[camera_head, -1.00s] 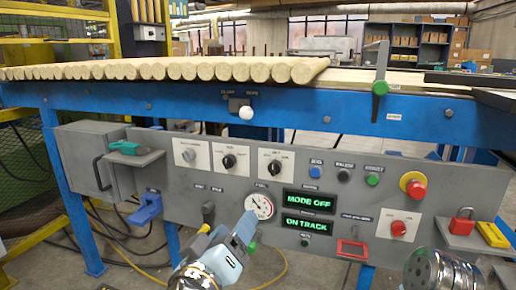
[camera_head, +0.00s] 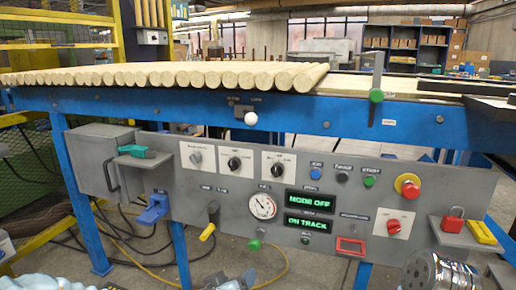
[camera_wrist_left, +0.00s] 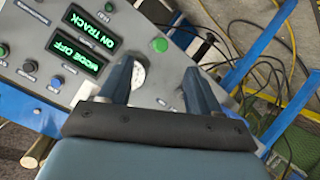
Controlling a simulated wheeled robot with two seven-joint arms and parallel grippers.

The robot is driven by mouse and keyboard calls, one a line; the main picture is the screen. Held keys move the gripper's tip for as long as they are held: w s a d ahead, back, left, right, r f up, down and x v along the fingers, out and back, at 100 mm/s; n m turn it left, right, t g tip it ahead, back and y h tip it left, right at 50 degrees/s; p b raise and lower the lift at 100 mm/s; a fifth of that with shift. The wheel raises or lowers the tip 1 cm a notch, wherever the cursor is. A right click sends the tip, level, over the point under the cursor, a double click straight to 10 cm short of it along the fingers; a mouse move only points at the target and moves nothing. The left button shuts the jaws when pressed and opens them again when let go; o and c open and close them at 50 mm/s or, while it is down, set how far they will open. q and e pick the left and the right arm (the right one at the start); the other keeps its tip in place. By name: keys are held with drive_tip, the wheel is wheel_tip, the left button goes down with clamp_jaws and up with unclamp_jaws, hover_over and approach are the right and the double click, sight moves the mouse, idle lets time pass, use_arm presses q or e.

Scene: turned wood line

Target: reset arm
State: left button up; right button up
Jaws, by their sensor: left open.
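My left gripper (camera_head: 235,282) shows only in part at the bottom edge of the head view, below the control panel. In the left wrist view its two blue fingers (camera_wrist_left: 160,80) are spread, with nothing held between them. The grey control panel (camera_head: 225,190) lies beyond the fingers, and the round gauge is partly hidden behind one of them. A lever with a yellow grip (camera_head: 207,231) hangs on the panel, apart from the gripper. The right gripper is not in view; a metallic link of my right arm shows at the lower right.
Several wooden rods (camera_head: 165,75) lie side by side on the blue-framed line (camera_head: 300,114). Displays (camera_head: 311,201) read MODE OFF and ON TRACK. A blue holder (camera_head: 153,209) and a shelf with a red padlock (camera_head: 453,219) stick out from the panel. A yellow cable crosses the floor.

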use_arm(q)
wheel_tip(320, 180, down, 12)
drive_tip(key=a+g+p, duration=0.1)
drive_tip(key=a+g, duration=0.2)
drive_tip(key=s+a+f+g+p, duration=0.2)
drive_tip(key=s+f+g, duration=0.6)
drive_tip(key=s+f, duration=0.8)
wheel_tip(320, 180, down, 4)
drive_tip(key=shift+s+a+m+p, duration=0.25)
drive_tip(key=shift+a+m+p, duration=0.1)
drive_tip(key=shift+a, duration=0.5)
